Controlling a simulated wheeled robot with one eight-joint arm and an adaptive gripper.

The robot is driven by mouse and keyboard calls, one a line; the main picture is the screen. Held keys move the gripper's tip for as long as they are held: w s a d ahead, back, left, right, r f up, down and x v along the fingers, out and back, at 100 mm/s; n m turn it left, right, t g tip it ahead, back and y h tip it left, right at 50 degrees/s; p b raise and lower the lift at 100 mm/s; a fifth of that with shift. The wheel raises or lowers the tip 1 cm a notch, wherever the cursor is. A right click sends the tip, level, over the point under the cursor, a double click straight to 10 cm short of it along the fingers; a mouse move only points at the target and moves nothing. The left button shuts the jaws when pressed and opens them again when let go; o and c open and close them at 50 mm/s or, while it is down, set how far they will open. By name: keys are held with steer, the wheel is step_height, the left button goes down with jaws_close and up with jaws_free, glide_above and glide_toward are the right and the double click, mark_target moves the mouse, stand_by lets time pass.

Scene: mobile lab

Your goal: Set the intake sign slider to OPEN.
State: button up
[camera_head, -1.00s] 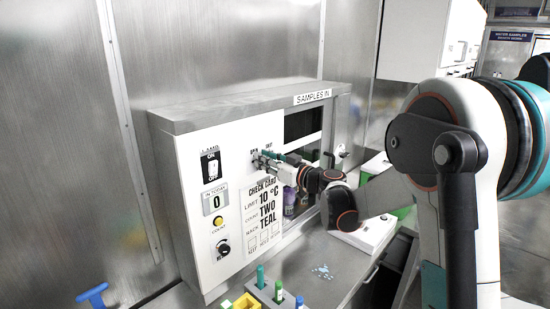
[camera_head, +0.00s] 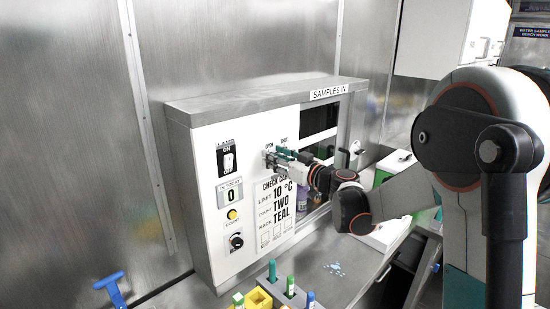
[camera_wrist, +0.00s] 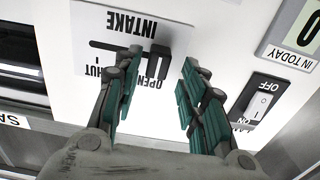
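The intake sign slider (camera_wrist: 152,65) is a dark handle on a dark horizontal slot in the white panel, upside down in the wrist view. It sits toward the OPEN end of the slot, by the partly covered word OPEN; SHUT is at the other end. My gripper (camera_wrist: 160,62) is open, with one teal-padded finger on each side of the handle. Gaps show between handle and fingers; I cannot tell if either touches. In the head view my gripper (camera_head: 274,159) is at the panel just below the OPEN and SHUT labels and hides the slider.
A lamp switch (camera_head: 227,158), a counter display (camera_head: 230,192), a yellow button (camera_head: 232,214) and a black knob (camera_head: 236,241) are on the same panel (camera_head: 208,220). The open hatch (camera_head: 318,120) is to the right. Tubes in a rack (camera_head: 290,291) stand below on the bench.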

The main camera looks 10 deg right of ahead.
steer(key=v, duration=1.1)
steer(key=shift+s, duration=0.15)
steer(key=shift+d, duration=0.15)
